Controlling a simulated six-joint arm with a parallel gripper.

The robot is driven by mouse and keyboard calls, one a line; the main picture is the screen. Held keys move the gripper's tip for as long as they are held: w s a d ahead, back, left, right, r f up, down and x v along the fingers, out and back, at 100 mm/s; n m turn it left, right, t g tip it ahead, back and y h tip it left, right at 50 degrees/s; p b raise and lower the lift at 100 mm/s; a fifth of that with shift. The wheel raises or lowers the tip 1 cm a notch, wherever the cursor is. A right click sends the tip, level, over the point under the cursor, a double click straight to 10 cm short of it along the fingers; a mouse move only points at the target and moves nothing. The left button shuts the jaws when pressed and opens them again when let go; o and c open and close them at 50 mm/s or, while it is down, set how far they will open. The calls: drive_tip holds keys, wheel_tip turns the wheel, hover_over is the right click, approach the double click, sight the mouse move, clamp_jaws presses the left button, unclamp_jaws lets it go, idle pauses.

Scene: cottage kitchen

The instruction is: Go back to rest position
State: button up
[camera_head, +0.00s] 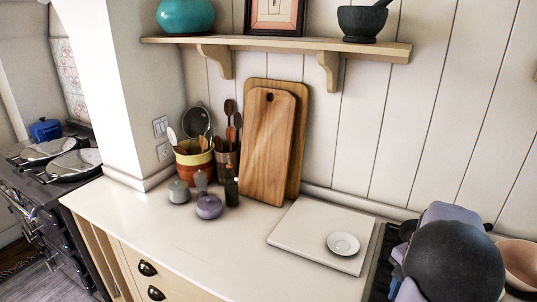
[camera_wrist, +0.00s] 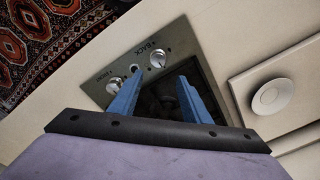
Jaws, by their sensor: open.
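My gripper (camera_wrist: 159,82) shows in the wrist view with its two blue fingers apart and nothing between them. It is over a dark hob (camera_wrist: 160,98) set in the worktop, beside a metal control panel (camera_wrist: 146,62) with knobs. How high it is above the hob I cannot tell. In the head view my arm, with a dark rounded part and pale purple parts, fills the lower right, and the fingers cannot be made out there.
A white saucer (camera_head: 343,244) lies on a pale board (camera_head: 300,235) left of the hob. Wooden cutting boards (camera_head: 268,150), a utensil crock (camera_head: 194,165) and small lidded pots (camera_head: 209,207) stand at the back. A shelf (camera_head: 290,48) hangs above. The worktop's front (camera_head: 190,245) is clear.

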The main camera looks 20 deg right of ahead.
drive_tip(key=s+a+f+n, duration=0.2)
drive_tip(key=a+f+n, duration=0.1)
drive_tip(key=s+a+f+n, duration=0.1)
drive_tip(key=s+a+n, duration=0.1)
drive_tip(key=shift+a+f+g+y, duration=0.15)
drive_tip(key=shift+f+g+y, duration=0.15)
drive_tip(key=shift+y, duration=0.1)
drive_tip(key=a, duration=0.1)
drive_tip(key=a+n, duration=0.1)
drive_tip(key=a, duration=0.1)
drive_tip(key=s+a+n, duration=0.1)
drive_tip(key=a, duration=0.1)
drive_tip(key=shift+f, duration=0.4)
drive_tip(key=w+a+r+n, duration=0.1)
drive_tip(key=a+n, duration=0.4)
drive_tip(key=a, duration=0.5)
drive_tip(key=w+a+r+n, duration=0.1)
drive_tip(key=a+n, duration=0.4)
drive_tip(key=a, duration=0.6)
drive_tip(key=shift+r, duration=0.45)
drive_tip(key=shift+a, duration=0.1)
